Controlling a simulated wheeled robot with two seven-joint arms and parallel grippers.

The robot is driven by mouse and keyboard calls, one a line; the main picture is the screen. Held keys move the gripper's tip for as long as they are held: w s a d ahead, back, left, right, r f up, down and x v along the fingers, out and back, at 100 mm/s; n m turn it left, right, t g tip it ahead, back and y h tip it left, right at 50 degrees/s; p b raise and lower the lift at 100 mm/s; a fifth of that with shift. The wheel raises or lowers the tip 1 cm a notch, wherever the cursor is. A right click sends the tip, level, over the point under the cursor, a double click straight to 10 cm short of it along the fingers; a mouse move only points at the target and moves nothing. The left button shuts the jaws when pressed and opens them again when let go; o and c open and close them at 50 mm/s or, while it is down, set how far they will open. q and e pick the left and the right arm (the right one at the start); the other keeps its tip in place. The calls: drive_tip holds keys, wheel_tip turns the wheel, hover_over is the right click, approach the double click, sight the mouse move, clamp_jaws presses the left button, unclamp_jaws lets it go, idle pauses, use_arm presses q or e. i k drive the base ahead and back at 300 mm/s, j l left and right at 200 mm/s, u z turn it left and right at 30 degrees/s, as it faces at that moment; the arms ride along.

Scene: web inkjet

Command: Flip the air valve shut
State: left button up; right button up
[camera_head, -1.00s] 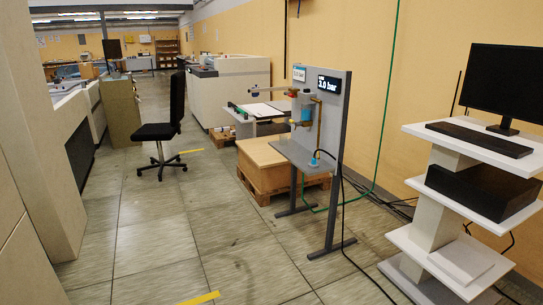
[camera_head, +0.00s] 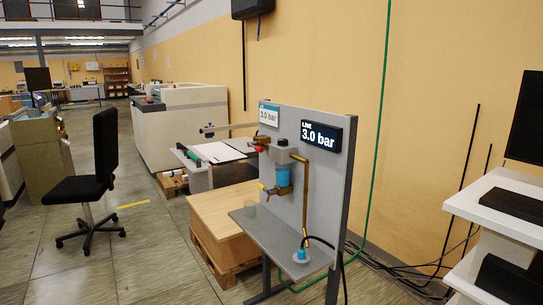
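The air station is a grey upright panel (camera_head: 328,185) on a stand with a small shelf (camera_head: 268,232). On it hangs a filter unit with a blue bowl (camera_head: 283,166) and brass pipe (camera_head: 306,190). A small red part (camera_head: 260,148), possibly the valve handle, shows at the unit's left on the pipe; its exact position is too small to tell. The black display (camera_head: 328,135) reads "LINE 3.0 bar", and a white label (camera_head: 269,115) reads 3.0 bar. Neither of my grippers is in view.
A black office chair (camera_head: 88,185) stands at left on open tiled floor. A pallet with a wooden box (camera_head: 222,208) sits behind the stand. A white shelf cart (camera_head: 500,208) stands at right, with cables (camera_head: 395,268) on the floor between.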

sight(253, 144)
drive_tip(key=i+j, duration=0.45)
drive_tip(key=i+j+u, duration=0.15)
drive_tip(key=i+j, duration=0.3)
drive_tip(key=i, duration=0.2)
drive_tip(key=i+j, duration=0.4)
drive_tip(key=i, duration=0.2)
drive_tip(key=i+j+u, duration=0.1)
drive_tip(key=i+j, duration=0.3)
drive_tip(key=i, duration=0.15)
